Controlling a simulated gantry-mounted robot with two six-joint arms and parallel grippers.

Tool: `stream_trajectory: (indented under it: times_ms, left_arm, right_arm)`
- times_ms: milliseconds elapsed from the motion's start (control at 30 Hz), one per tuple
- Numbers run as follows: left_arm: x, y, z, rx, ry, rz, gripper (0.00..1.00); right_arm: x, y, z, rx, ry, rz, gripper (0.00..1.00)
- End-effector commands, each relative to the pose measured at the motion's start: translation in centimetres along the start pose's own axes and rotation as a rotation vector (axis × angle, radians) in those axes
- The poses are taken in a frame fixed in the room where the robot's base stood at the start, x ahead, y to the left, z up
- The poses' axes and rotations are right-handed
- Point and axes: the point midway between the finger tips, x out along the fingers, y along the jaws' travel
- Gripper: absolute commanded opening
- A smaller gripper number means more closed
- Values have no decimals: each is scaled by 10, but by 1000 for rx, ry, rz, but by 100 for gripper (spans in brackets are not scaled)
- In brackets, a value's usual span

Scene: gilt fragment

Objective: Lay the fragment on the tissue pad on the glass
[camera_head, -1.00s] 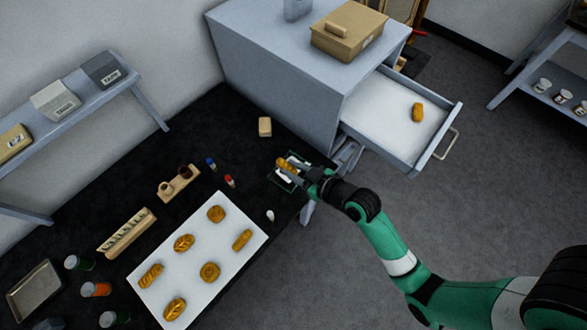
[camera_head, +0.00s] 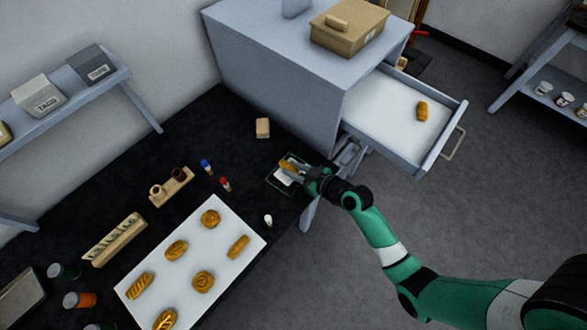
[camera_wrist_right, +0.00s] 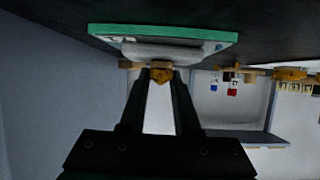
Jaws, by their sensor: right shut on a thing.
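The gilt fragment (camera_head: 287,166) is a small golden piece at the tips of my right gripper (camera_head: 298,172), which is shut on it. In the right wrist view the fragment (camera_wrist_right: 160,74) shows between the two dark fingers, close to the white tissue pad (camera_wrist_right: 150,50). The pad lies on the green-edged glass (camera_wrist_right: 215,36), seen upside down there. In the head view the glass (camera_head: 271,184) is at the table's right edge, and the gripper partly hides it and the pad (camera_head: 284,180). I cannot tell whether fragment and pad touch. My left gripper is out of view.
A white sheet (camera_head: 222,250) with several golden pieces lies left of the glass. Red and blue capped bottles, a small white item (camera_head: 268,221) and a beige block (camera_head: 262,128) stand nearby. An open drawer (camera_head: 395,115) with another golden piece (camera_head: 421,111) juts out behind the arm.

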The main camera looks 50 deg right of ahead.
Motion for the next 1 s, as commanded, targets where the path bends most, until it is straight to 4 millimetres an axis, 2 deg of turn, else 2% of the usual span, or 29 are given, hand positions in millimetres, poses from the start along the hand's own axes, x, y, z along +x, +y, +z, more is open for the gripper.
stream_trajectory:
  times_ms: [33,67,200,233,533,633,767,1000]
  left_arm:
    - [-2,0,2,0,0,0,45]
    - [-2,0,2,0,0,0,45]
    - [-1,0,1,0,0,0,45]
    - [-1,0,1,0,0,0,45]
    - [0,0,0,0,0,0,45]
    - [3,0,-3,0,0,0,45]
    - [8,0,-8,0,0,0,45]
    - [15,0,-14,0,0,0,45]
  right_arm:
    - [2,0,3,0,0,0,0]
    - [1,0,3,0,0,0,32]
    - [1,0,2,0,0,0,58]
    - [1,0,2,0,-1,0,61]
    - [0,0,0,0,0,0,61]
    - [-9,0,-1,2,-1,2,61]
    - [-35,0,-2,2,-2,3,61]
    - [-93,1,-1,4,-1,4,61]
